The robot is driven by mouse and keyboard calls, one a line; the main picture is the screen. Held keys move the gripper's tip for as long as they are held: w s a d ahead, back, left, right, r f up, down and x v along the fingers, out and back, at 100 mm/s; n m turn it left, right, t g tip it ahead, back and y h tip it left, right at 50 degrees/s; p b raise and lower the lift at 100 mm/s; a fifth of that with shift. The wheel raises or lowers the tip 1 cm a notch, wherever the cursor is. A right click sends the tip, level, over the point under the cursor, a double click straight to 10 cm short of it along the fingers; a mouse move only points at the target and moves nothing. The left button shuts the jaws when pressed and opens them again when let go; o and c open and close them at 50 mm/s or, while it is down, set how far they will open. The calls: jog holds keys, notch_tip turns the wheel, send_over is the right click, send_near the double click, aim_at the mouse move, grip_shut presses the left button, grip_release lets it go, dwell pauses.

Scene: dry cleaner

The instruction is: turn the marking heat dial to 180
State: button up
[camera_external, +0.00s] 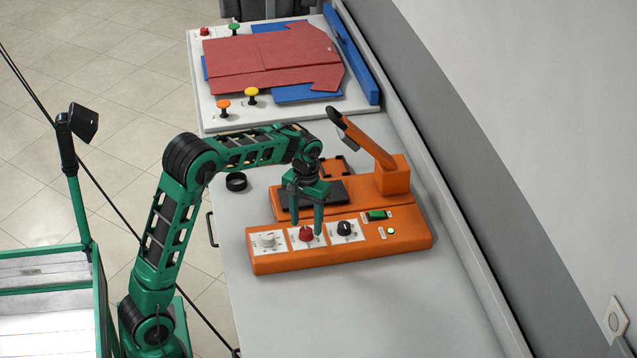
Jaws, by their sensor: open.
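The orange marking machine (345,255) stands on the grey counter. Its front panel carries a white dial (267,241) at the left, a red dial (306,234) in the middle and a black dial (345,229) at the right, each on a white plate. Which one is the heat dial, and its setting, are too small to read. My green gripper (306,226) points down over the red dial. Its fingers are apart, one on either side of the red dial; whether they touch it I cannot tell.
The machine's raised orange arm (365,142) stands behind my gripper, above a dark plate (322,197). A small green display (377,215) sits right of the dials. A black ring (236,182) lies left. A folding board with red cloth (270,65) is behind. The front counter is clear.

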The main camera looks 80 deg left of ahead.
jog(key=shift+f, duration=1.15)
jog(key=c, duration=1)
jog(key=shift+c, duration=0.2)
jog(key=shift+m, duration=0.4)
jog(key=m, duration=0.5)
jog(key=shift+w+m, duration=0.1)
jog(key=shift+m, duration=0.2)
jog(key=m, duration=0.5)
jog(key=shift+r, duration=0.1)
jog(key=shift+m, duration=0.3)
